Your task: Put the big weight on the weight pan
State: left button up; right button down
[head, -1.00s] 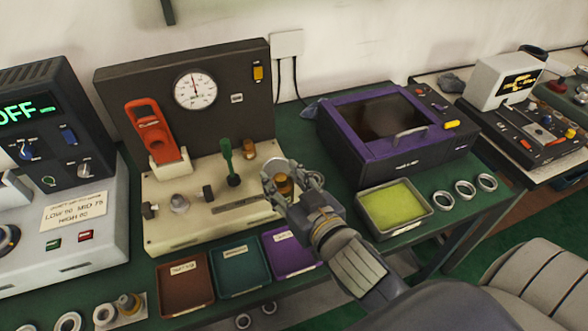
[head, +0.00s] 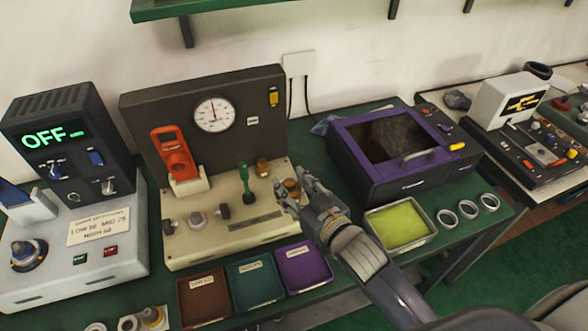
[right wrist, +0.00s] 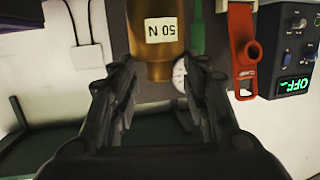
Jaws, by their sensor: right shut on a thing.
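The big weight (head: 291,186), a brass cylinder, is held by my right gripper (head: 294,196) at the right end of the cream test stand (head: 215,230). In the right wrist view the weight (right wrist: 158,55) shows large with a white "50 N" label, between the fingers of the gripper (right wrist: 160,78). I cannot tell whether its base touches anything. The weight pan cannot be made out now; the weight and hand cover that part of the stand. My left gripper is not in view.
A dial gauge (head: 214,114) is on the back panel. Brown (head: 203,300), teal (head: 255,290) and purple (head: 303,268) trays lie in front. A yellow-green tray (head: 400,226) and rings are right.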

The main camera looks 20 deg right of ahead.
jog(key=w, duration=0.2)
jog(key=w+d+f+p, duration=0.1)
jog(key=w, duration=0.2)
jog(key=w+d+f+p, duration=0.1)
jog(key=w, duration=0.1)
jog(key=shift+w+d, duration=0.2)
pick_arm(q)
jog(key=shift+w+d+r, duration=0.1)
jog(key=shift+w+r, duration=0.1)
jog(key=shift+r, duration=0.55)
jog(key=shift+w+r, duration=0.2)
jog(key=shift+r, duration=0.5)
pick_arm(e)
jog(key=shift+f, duration=0.85)
